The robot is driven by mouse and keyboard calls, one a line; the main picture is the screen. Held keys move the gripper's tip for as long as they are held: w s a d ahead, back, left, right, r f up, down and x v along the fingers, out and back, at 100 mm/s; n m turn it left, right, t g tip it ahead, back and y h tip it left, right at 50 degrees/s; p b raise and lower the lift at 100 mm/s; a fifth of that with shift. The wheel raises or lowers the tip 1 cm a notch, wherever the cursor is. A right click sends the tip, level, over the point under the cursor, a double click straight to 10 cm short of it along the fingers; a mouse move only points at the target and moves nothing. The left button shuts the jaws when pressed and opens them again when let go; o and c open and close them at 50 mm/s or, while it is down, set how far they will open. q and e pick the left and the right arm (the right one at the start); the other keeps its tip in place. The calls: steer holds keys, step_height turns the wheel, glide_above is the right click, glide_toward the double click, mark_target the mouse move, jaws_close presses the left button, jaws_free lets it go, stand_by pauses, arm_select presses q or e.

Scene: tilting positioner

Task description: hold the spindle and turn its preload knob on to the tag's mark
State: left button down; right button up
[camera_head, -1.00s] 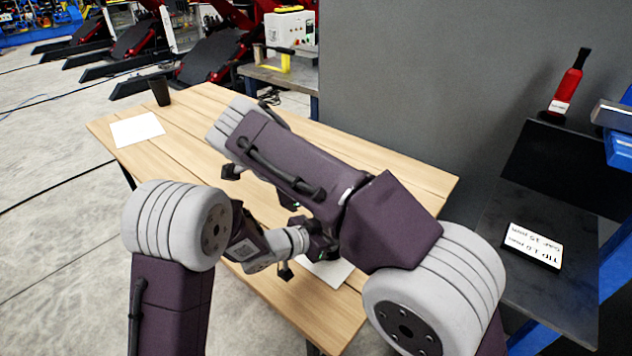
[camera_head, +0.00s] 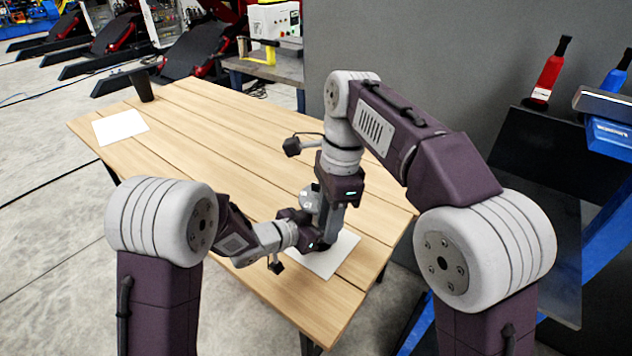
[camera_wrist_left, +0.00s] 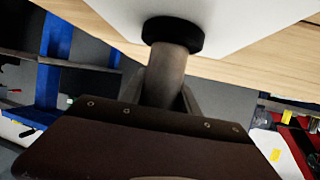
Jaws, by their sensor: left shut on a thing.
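In the left wrist view the spindle is a grey-brown post (camera_wrist_left: 167,72) with a black round collar (camera_wrist_left: 172,33) at the white sheet. My left gripper (camera_wrist_left: 163,92) is shut on the post, one finger on each side. In the head view my left gripper (camera_head: 314,243) reaches in from the left, low over the white sheet (camera_head: 326,260). My right gripper (camera_head: 327,226) points down just above it, and its jaw opening cannot be made out. A pale rounded part (camera_head: 311,197) shows beside it. The preload knob and its mark are not clearly visible.
The wooden table (camera_head: 220,150) is clear behind the arms. A white paper (camera_head: 120,126) and a black cup (camera_head: 142,86) are at its far left.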

steer(key=w+d+r+m+t+y, duration=0.5)
steer(key=w+d+m+t+y, duration=0.15)
steer(key=d+m+y, duration=0.35)
steer(key=shift+n+y, duration=0.4)
steer(key=shift+n, duration=0.5)
steer(key=x, duration=0.8)
steer(key=s+x, duration=0.1)
steer(key=x, duration=0.3)
steer(key=shift+w+a+r, duration=0.15)
steer(key=shift+a, duration=0.55)
steer(key=shift+c, duration=0.3)
jaws_close()
